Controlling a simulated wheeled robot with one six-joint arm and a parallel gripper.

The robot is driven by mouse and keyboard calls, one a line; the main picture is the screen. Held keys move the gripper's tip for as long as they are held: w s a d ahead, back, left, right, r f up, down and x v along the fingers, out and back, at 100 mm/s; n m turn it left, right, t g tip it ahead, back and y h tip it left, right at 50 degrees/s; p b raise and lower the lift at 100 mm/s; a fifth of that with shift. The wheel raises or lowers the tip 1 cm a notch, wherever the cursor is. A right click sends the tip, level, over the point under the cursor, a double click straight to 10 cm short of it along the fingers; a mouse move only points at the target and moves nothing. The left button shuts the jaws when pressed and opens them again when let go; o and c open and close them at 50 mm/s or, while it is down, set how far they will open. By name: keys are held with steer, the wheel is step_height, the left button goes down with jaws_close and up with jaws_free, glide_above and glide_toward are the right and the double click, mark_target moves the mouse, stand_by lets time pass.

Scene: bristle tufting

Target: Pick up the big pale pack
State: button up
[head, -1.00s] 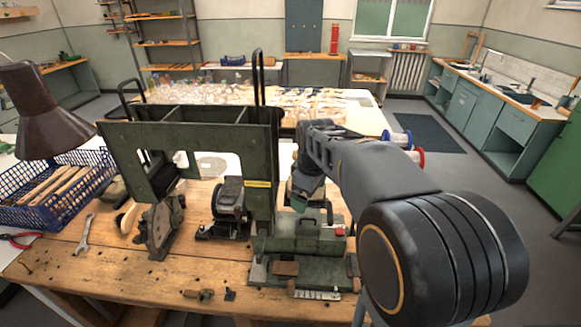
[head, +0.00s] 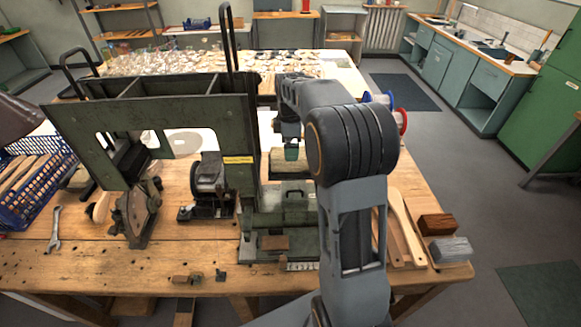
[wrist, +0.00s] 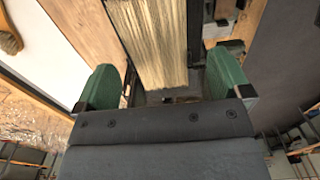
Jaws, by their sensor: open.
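The big pale pack is a straw-coloured bundle of long straight fibres (wrist: 150,42). In the wrist view it runs from the top edge down to between the two green fingers. My gripper (wrist: 166,78) is open, with a visible gap on each side of the pack. In the head view my gripper (head: 291,153) points down just over the pale pack (head: 283,164), behind the green machine base. The arm hides the pack's right part there. I cannot tell how much height separates the fingertips from the pack.
A tall green machine frame (head: 160,92) stands just left of my gripper. Wooden strips (head: 402,235), a brown block (head: 437,224) and a grey block (head: 450,250) lie at the bench's right. Blue and red spools (head: 392,110) stand behind the arm. A blue basket (head: 45,195) is at left.

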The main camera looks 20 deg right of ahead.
mark_target(278, 163)
steer(key=shift+w+f+b, duration=0.15)
steer(key=shift+f+b, duration=2.25)
steer(key=shift+f, duration=0.75)
steer(key=c, duration=1)
steer(key=shift+r, duration=0.1)
steer(key=shift+c, duration=0.5)
steer(key=shift+r, duration=0.1)
